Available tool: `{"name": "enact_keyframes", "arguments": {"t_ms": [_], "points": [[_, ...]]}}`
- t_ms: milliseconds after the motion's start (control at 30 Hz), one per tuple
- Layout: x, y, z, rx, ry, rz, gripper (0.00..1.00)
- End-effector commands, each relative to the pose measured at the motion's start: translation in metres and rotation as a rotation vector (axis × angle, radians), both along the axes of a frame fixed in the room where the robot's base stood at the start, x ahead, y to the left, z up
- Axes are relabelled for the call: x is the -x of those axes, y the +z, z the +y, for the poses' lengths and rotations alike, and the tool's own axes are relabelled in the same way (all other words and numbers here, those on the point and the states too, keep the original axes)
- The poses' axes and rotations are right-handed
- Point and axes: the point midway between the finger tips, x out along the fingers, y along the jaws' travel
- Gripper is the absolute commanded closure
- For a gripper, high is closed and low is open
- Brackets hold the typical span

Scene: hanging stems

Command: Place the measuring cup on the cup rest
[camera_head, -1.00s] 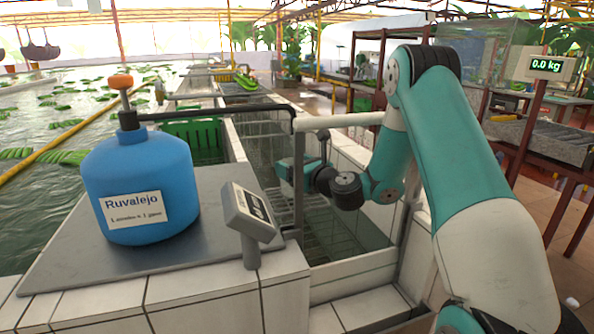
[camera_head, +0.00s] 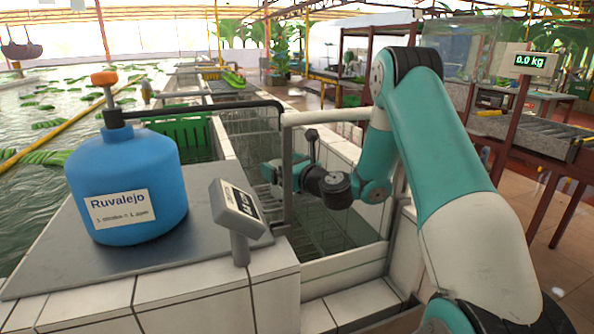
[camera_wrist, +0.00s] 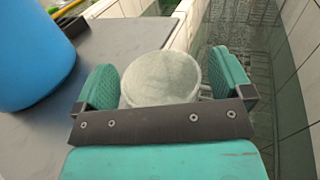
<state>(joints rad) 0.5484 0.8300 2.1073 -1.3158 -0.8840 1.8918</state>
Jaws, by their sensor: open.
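In the wrist view a round, pale, cloudy vessel (camera_wrist: 160,77), which looks like the measuring cup, sits between the two green fingers of my gripper (camera_wrist: 165,88). The fingers are open, with a small gap visible at the left finger. A thin part beside the cup's right edge may be its handle. In the head view my gripper (camera_head: 271,173) is partly hidden behind a grey post, over the tiled basin; I cannot make out the cup there. I cannot identify the cup rest in either view.
A blue Ruvalejo jug (camera_head: 127,185) with an orange-topped pump stands on a grey slab (camera_head: 60,270). A small tilted display (camera_head: 237,208) stands at the slab's right edge. A pale rail (camera_head: 330,116) and post border the basin. A green crate (camera_head: 183,132) lies behind.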

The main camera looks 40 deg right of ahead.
Motion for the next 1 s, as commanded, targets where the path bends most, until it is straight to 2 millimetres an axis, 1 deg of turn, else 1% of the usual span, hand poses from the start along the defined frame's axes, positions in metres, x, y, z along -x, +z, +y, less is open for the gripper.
{"name": "enact_keyframes", "arguments": {"t_ms": [133,300,600,700,800,1000], "points": [[0.023,-0.005,-0.004,-0.004,-0.004,0.004,0.03],[0.057,-0.009,-0.008,-0.001,-0.004,0.0,0.03],[0.104,-0.005,-0.013,0.001,-0.004,0.0,0.03],[0.113,-0.003,-0.014,0.001,-0.002,0.001,0.03],[0.118,-0.001,-0.014,0.0,-0.002,0.001,0.03],[0.119,0.0,-0.013,-0.001,0.0,0.002,0.03]]}}
